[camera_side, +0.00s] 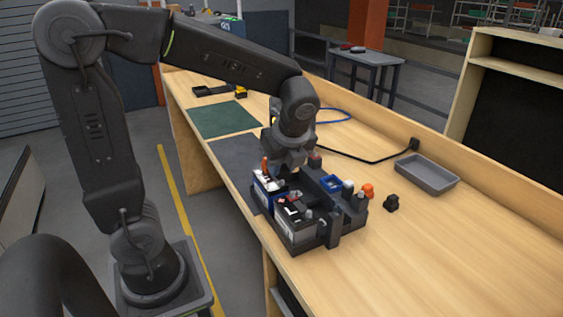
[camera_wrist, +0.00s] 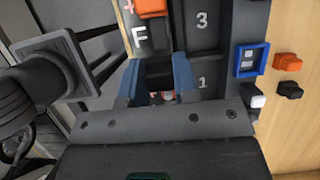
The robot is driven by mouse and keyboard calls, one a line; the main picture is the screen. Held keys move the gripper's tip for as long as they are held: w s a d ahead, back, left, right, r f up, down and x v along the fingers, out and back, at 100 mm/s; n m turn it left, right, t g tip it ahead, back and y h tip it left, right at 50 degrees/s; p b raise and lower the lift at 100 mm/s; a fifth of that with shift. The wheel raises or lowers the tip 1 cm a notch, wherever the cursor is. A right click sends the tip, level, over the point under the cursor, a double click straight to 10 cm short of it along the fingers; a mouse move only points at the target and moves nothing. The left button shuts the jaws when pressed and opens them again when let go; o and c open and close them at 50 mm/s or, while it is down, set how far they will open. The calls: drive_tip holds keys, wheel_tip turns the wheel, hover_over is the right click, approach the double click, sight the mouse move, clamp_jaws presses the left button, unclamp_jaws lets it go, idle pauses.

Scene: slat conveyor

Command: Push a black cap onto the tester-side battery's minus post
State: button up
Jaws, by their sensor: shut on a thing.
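My gripper (camera_wrist: 158,78) is shut on a black cap (camera_wrist: 158,70), which shows between its two blue fingers in the wrist view. In the side view my gripper (camera_side: 287,172) is low over the battery carrier (camera_side: 331,233), and its fingertips and the held cap are hard to make out. A blue-sided battery (camera_side: 265,192) stands below it, with an orange cap (camera_side: 265,165) on one post. That orange cap (camera_wrist: 152,8) also shows at the top of the wrist view, beside a red plus. The minus post is hidden. A second, grey battery (camera_side: 296,223) stands in front.
A loose black cap (camera_wrist: 290,90) and an orange cap (camera_wrist: 287,62) lie right of the carrier. A blue square frame (camera_wrist: 250,60) and a white piece (camera_wrist: 257,101) sit at the carrier's right side.

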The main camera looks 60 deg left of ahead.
drive_tip(key=shift+f, duration=1.15)
drive_tip(key=o, duration=1)
drive_tip(key=shift+c, duration=0.2)
drive_tip(key=shift+r, duration=0.1)
drive_tip(key=v, duration=1.3)
drive_tip(key=shift+r, duration=0.35)
drive_tip(key=shift+d, duration=0.1)
drive_tip(key=s+d+f+n+t+h, duration=0.1)
drive_tip(key=s+f+n+t+h, duration=0.1)
drive_tip(key=s+n, duration=0.3)
drive_tip(key=s+d+f+n+t+h, duration=0.1)
drive_tip(key=s+f+n+t+h, duration=0.1)
drive_tip(key=n, duration=1.1)
wheel_tip(320, 180, down, 3)
drive_tip(key=s+t, duration=0.1)
drive_tip(key=s, duration=0.1)
drive_tip(key=shift+s+r+t+h, duration=0.15)
drive_tip(key=shift+s+t+h, duration=0.15)
drive_tip(key=shift+s, duration=0.05)
